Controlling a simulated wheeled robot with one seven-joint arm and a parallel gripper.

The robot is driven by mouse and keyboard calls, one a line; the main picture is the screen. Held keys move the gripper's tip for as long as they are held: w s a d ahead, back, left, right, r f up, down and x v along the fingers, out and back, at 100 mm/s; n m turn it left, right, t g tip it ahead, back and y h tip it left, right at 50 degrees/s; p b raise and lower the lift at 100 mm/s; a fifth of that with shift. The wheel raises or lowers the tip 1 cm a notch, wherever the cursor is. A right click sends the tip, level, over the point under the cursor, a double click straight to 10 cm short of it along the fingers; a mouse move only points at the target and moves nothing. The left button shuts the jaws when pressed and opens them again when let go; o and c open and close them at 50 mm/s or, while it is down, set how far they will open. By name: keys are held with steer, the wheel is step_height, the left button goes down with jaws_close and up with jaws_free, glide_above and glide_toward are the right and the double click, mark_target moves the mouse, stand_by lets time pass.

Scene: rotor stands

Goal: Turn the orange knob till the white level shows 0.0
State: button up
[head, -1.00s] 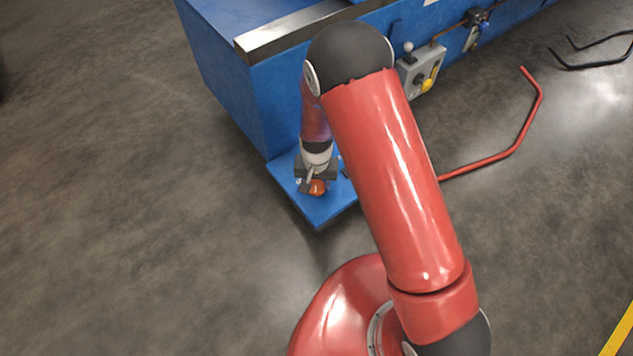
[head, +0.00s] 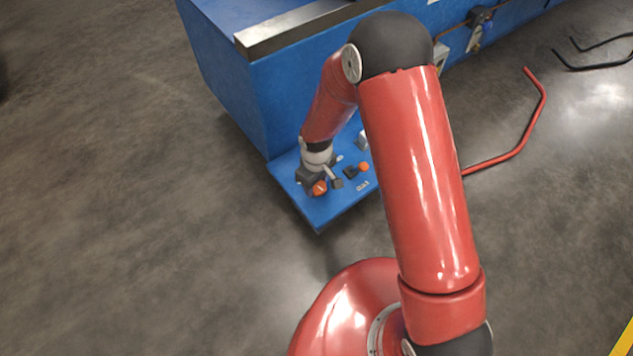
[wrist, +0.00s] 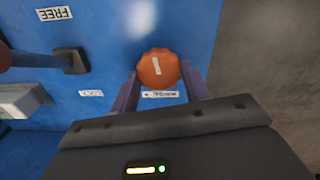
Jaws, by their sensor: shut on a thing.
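The orange knob (head: 319,188) is on the blue shelf near its front left corner. In the wrist view the round knob (wrist: 157,69) has a scalloped edge and a short white line on its face. My gripper (head: 322,182) is at the knob, with its fingers (wrist: 160,80) on either side of it, shut on it. A white block (head: 362,140), possibly the level, stands on the shelf; it is partly cut off at the left edge of the wrist view (wrist: 20,101). I see no readable number on it.
The blue shelf (head: 318,217) juts from a large blue machine (head: 285,90). A lever with a dark base (wrist: 70,60) and an orange ball (head: 364,167) stand close to the knob. A label reads FREE (wrist: 54,13).

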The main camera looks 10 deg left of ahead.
steer(key=shift+n, duration=1.7)
steer(key=o, duration=1)
steer(key=shift+r+p, duration=0.8)
steer(key=shift+r, duration=3.1)
